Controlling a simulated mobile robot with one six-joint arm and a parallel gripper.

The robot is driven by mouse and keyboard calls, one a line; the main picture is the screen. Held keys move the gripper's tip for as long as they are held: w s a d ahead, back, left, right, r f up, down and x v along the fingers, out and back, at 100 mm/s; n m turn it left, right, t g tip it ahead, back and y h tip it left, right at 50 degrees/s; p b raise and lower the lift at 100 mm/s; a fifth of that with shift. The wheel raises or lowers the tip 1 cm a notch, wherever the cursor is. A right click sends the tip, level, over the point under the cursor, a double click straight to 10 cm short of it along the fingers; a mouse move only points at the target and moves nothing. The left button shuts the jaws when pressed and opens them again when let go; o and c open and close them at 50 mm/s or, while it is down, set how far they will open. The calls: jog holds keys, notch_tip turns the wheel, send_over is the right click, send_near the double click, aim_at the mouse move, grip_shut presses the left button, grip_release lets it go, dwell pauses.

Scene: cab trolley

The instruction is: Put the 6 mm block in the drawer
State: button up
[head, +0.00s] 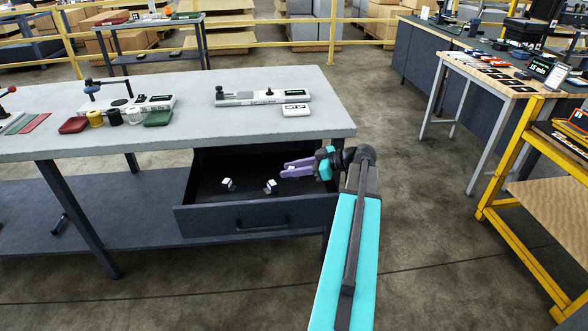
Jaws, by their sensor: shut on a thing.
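The drawer (210,220) under the grey bench is pulled open. Two small white-and-dark blocks lie on its floor, a left block (227,184) and a right block (271,186); their markings are too small to read. My gripper (287,169) has purple fingers and reaches in from the right, over the right part of the open drawer. It is shut on a small pale block, mostly hidden between the fingers. I cannot read its size, nor tell whether it touches the drawer floor.
The bench top (200,93) is close above my gripper. It carries a long measuring device (262,97), a small white label box (296,110), and several jars and trays at left. A yellow-framed cart (500,165) stands at right; open floor lies between.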

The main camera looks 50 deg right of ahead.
jog(key=shift+f, duration=0.15)
jog(key=o, duration=1.1)
jog(key=shift+r, duration=0.25)
jog(key=shift+r+p, duration=0.4)
jog(key=shift+p, duration=0.2)
jog(key=shift+s+r, duration=0.15)
jog(key=v, duration=1.1)
jog(key=shift+s+d+b, duration=0.25)
jog(key=shift+b, duration=0.05)
jog(key=shift+r, duration=0.25)
